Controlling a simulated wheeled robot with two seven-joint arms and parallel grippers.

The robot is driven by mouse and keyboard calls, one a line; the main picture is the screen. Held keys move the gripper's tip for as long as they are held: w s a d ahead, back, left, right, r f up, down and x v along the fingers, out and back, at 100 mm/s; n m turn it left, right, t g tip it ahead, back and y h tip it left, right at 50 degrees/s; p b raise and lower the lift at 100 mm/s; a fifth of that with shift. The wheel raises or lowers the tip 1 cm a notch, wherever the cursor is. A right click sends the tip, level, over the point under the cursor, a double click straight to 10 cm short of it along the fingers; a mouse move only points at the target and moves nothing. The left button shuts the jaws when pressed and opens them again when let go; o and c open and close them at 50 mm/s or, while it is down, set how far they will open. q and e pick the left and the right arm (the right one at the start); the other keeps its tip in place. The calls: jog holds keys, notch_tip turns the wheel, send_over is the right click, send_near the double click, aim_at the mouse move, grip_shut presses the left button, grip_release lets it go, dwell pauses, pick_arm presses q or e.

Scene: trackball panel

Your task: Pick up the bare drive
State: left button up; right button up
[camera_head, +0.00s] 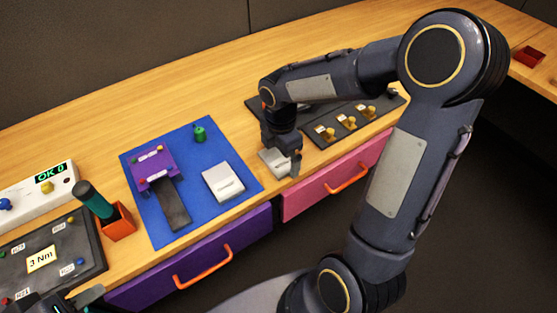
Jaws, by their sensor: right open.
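A pale grey drive-shaped block (275,162) lies on the wood near the front edge, just right of the blue mat. My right gripper (284,168) is over its right part, pointing down with its jaws open, and hides some of it. I cannot tell if the fingers touch it. A second pale grey drive-shaped block (220,180) lies on the blue mat (205,221). The picture does not settle which one is the bare drive. My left gripper (85,298) shows only partly at the bottom left, and its jaws cannot be made out.
A purple bracket (153,166) with a dark slab (174,205) and a green knob (200,134) are on the mat. A dark tray (345,123) with yellow-brown pieces lies right. Purple (190,262) and pink (325,182) drawers are below.

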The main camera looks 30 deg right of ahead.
jog(key=c, duration=0.6)
